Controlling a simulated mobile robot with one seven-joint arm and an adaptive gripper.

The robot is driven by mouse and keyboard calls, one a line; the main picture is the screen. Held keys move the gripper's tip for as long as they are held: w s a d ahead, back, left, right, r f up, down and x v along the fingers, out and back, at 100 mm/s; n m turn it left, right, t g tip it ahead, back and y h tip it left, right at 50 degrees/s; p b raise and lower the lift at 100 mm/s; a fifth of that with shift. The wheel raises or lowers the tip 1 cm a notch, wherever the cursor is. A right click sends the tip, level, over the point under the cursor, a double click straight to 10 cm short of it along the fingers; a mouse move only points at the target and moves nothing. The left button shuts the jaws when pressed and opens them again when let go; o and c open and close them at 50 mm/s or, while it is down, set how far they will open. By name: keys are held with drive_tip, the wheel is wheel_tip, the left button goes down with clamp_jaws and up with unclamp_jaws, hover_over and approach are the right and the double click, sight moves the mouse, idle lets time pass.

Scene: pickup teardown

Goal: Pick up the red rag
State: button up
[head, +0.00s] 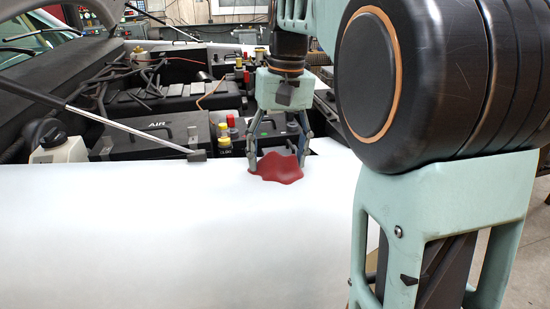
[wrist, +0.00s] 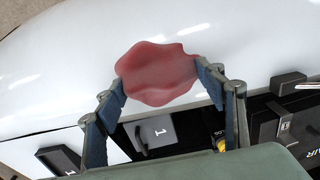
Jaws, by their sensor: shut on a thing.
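The red rag (head: 279,167) lies on the white fender at the edge of the engine bay in the head view. In the wrist view the rag (wrist: 157,75) is a wavy-edged red patch between the fingertips. My gripper (head: 278,168) points down over the rag, one finger at each side of it. In the wrist view my gripper (wrist: 160,80) has both fingertips touching the rag's left and right edges, shut on it. I cannot tell whether the rag is lifted off the fender.
The white fender (head: 150,230) is broad and clear in front. Behind it, the open engine bay holds a black air box (head: 150,137), yellow and red caps and hoses. A grey prop rod (head: 100,118) slants across the left, ending at the fender near a small dark block (head: 197,156).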

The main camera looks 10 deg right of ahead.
wheel_tip(320, 180, up, 3)
drive_tip(key=shift+f, duration=0.1)
drive_tip(key=w+d+r+p, duration=0.5)
drive_tip(key=w+d+r, duration=0.2)
drive_tip(key=d+r, duration=0.3)
drive_tip(key=shift+w+d, duration=0.35)
drive_tip(key=shift+d, duration=0.5)
drive_tip(key=o, duration=0.6)
drive_tip(key=c, duration=0.4)
drive_tip(key=shift+f, duration=0.1)
drive_tip(key=shift+c, duration=0.2)
